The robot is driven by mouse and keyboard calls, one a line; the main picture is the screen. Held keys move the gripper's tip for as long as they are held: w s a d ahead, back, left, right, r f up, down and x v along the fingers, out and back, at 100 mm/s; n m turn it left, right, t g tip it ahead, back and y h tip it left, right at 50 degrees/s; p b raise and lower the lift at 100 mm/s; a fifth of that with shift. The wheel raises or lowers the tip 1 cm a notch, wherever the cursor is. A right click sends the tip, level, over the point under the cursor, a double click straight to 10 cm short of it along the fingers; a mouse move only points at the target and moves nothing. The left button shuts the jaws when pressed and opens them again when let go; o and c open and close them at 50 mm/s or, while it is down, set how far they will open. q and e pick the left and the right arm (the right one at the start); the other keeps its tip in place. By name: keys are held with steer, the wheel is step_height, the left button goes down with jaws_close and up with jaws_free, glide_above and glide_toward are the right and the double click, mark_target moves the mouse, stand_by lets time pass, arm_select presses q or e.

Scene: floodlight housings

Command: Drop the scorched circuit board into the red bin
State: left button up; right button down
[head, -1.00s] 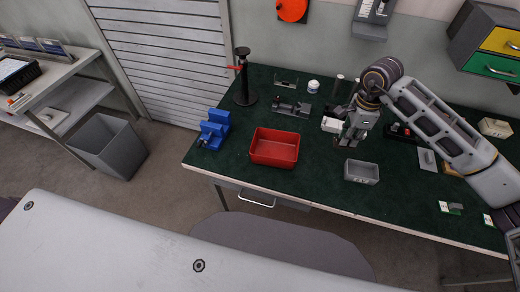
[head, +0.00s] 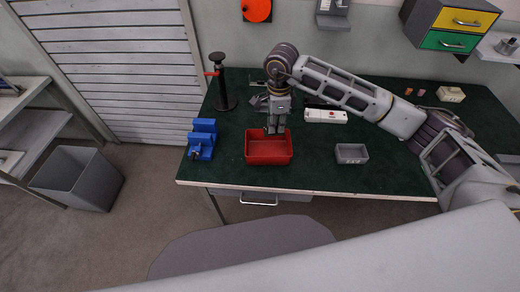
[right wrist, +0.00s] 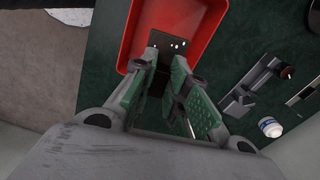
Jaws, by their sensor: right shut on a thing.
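The red bin (head: 268,159) stands on the green bench top near its front edge. My right gripper (head: 275,130) points down over the back part of the bin. In the right wrist view its fingers (right wrist: 163,92) are shut on the scorched circuit board (right wrist: 166,43), a small dark plate with a few pale spots. The board is over the red bin, whose red wall shows in that view (right wrist: 127,38). In the head view the board cannot be made out. My left gripper is not in view.
A blue vise (head: 202,140) stands left of the bin, with a black post stand (head: 222,85) behind it. A grey tray (head: 351,154) lies to the right. A white box (head: 325,116) is behind it. A grey waste bin (head: 78,180) stands on the floor.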

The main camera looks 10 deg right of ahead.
steer(key=shift+a, duration=0.3)
steer(key=shift+m, duration=0.3)
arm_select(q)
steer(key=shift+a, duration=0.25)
arm_select(e)
steer(key=shift+d+m, duration=0.15)
steer(key=shift+m, duration=0.15)
steer(key=shift+f, duration=0.15)
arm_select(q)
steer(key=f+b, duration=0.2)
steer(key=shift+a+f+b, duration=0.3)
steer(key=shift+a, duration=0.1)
arm_select(e)
step_height(320, 180, down, 6)
steer(key=shift+r, duration=0.15)
